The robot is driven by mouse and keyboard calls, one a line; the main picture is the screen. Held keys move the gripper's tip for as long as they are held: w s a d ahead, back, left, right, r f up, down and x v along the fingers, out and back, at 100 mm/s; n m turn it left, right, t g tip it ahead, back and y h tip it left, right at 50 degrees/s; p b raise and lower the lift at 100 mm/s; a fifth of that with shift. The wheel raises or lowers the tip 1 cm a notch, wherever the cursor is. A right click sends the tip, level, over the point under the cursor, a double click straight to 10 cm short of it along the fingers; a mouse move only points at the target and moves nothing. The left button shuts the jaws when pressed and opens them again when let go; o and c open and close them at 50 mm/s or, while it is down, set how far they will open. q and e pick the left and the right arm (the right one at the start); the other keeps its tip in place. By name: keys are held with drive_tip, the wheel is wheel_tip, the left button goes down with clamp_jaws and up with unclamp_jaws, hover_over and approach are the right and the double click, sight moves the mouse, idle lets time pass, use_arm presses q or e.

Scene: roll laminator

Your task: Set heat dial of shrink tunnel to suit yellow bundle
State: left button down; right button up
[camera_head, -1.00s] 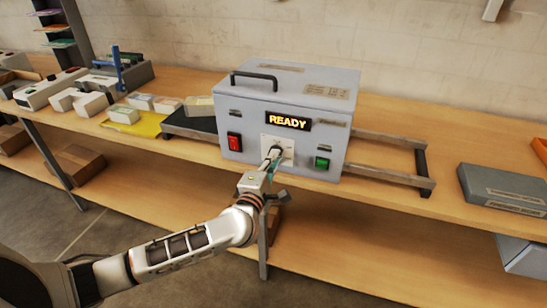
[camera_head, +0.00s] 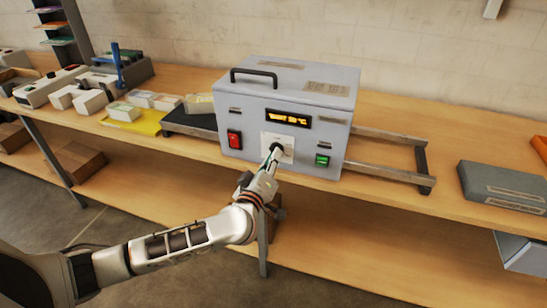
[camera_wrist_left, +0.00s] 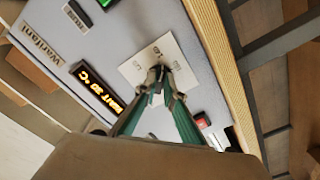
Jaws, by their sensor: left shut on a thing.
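The grey shrink tunnel (camera_head: 285,108) stands on the wooden bench. Its lit display (camera_head: 288,118) reads "WAIT" and a temperature in °C whose digits are hard to read; it also shows in the left wrist view (camera_wrist_left: 96,92). My left gripper (camera_head: 275,150) is shut on the heat dial at the white dial plate (camera_head: 286,141). In the left wrist view its fingertips (camera_wrist_left: 160,82) meet over the middle of the plate (camera_wrist_left: 183,71) and largely hide the dial. A flat yellow sheet or mat (camera_head: 148,124) lies left of the tunnel. I cannot tell a yellow bundle for certain.
A red switch (camera_head: 235,139) and a green switch (camera_head: 322,160) flank the dial plate. Rails (camera_head: 385,174) extend right of the tunnel. Several pale packs (camera_head: 124,111) stand at the left, and a grey box (camera_head: 503,185) lies at the right.

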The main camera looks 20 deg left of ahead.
use_arm(q)
drive_tip(key=m, duration=0.8)
drive_tip(key=shift+a+f+m, duration=0.15)
drive_tip(key=shift+m, duration=0.25)
idle(0.4)
drive_tip(key=c, duration=2.1)
unclamp_jaws()
drive_tip(key=shift+c, duration=0.2)
drive_tip(key=shift+s, duration=0.1)
drive_tip(key=s, duration=1.1)
drive_tip(key=shift+s+a, duration=0.25)
drive_tip(key=shift+s, duration=0.15)
